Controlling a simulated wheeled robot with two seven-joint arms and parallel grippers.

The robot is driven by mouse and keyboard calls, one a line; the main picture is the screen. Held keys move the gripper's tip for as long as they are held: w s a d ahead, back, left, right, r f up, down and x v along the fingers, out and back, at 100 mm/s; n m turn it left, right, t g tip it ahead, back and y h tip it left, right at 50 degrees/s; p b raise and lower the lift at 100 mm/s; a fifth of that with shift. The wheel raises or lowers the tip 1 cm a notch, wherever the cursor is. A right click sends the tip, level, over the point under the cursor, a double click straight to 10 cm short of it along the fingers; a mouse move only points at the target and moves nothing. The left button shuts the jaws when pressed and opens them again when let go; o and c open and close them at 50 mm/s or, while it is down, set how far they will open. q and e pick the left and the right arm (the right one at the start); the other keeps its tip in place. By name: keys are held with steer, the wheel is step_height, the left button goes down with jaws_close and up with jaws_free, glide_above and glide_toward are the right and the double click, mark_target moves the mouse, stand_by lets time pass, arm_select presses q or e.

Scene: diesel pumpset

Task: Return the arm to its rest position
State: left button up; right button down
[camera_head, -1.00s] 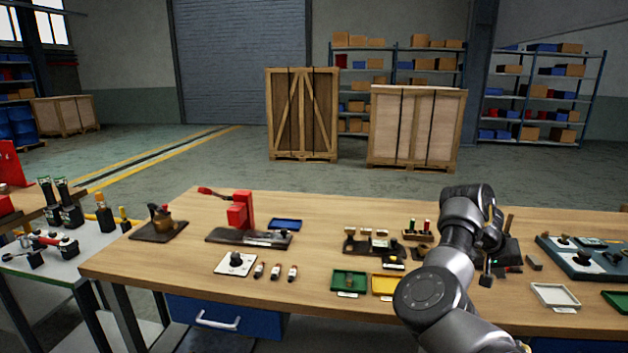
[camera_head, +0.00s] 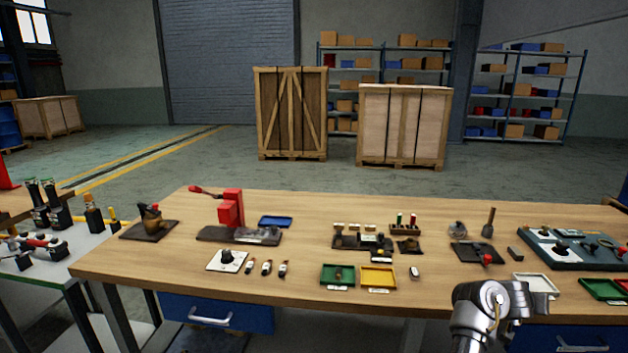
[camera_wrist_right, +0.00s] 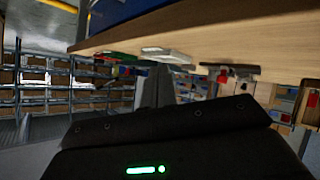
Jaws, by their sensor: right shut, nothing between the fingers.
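My right arm (camera_head: 490,308) is folded at the front right edge of the workbench, in the lower right of the head view. Its gripper is not clear there. In the wrist view my right gripper (camera_wrist_right: 162,88) shows as a dark body with grey fingers, shut and empty, apart from the workbench edge. My left gripper is not in view.
The wooden workbench (camera_head: 320,205) carries a red press (camera_head: 231,208), a green tray (camera_head: 338,275), a yellow tray (camera_head: 378,279) and a white tray (camera_head: 535,283) near my right arm. A blue drawer (camera_head: 215,312) hangs below. Shelves and crates stand far behind.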

steer(key=s+a+f+n+t+y, duration=0.1)
steer(key=s+a+f+n+y, duration=0.25)
steer(key=s+a+f, duration=0.45)
steer(key=s+a+f+n+t+y, duration=0.25)
steer(key=s+a+f+y, duration=0.2)
steer(key=s+a, duration=0.45)
steer(key=s+a+f+n+g+y, duration=0.1)
steer(key=s+a+f+n+g, duration=0.15)
steer(key=s+a, duration=0.65)
steer(key=s+a+f+n+g+y, duration=0.1)
steer(key=s+a+f+g, duration=0.3)
steer(key=s, duration=0.8)
step_height(320, 180, down, 27)
steer(key=s+a+g, duration=0.1)
steer(key=s, duration=0.1)
steer(key=s+d+f+g, duration=0.1)
steer(key=s+d+f, duration=0.1)
steer(key=s+f, duration=1.2)
steer(key=shift+s+d, duration=0.4)
steer(key=shift+s, duration=0.3)
